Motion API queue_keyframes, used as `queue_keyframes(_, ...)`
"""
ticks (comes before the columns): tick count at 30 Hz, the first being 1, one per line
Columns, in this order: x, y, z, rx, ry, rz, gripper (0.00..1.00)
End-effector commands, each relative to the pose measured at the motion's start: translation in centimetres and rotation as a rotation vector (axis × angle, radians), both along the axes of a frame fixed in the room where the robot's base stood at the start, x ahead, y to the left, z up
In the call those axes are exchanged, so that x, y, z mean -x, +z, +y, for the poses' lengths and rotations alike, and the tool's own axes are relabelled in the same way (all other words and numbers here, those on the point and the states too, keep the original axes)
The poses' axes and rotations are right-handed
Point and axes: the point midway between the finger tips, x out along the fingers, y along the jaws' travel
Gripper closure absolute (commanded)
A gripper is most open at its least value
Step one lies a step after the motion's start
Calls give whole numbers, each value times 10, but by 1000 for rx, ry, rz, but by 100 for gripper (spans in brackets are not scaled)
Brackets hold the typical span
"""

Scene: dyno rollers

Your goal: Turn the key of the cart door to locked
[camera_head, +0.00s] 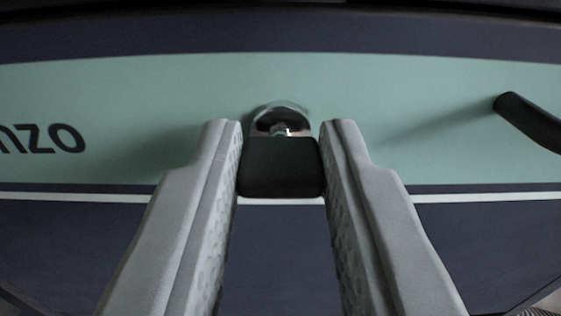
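The key (281,168) has a black head and sits in a round metal lock (281,112) on the cart door (400,90). The door has a mint green band between dark bands. My gripper (281,130) has its two grey fingers on either side of the black key head. The inner pads look in contact with its sides or very close to them; the exact contact is hard to see. The key's metal shaft shows just above the head, entering the lock.
A black handle (530,122) sticks out from the door at the right. Dark lettering (42,138) is on the green band at the left. A thin white stripe runs across below the green band. The door face around the lock is otherwise clear.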

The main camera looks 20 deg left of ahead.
Motion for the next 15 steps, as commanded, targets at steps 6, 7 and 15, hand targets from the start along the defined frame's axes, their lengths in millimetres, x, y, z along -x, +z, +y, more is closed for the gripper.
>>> queue_keyframes(6,0,0,0,1,0,0,99)
queue_keyframes(7,0,0,0,3,0,-1,99)
queue_keyframes(15,0,0,0,74,0,-21,99)
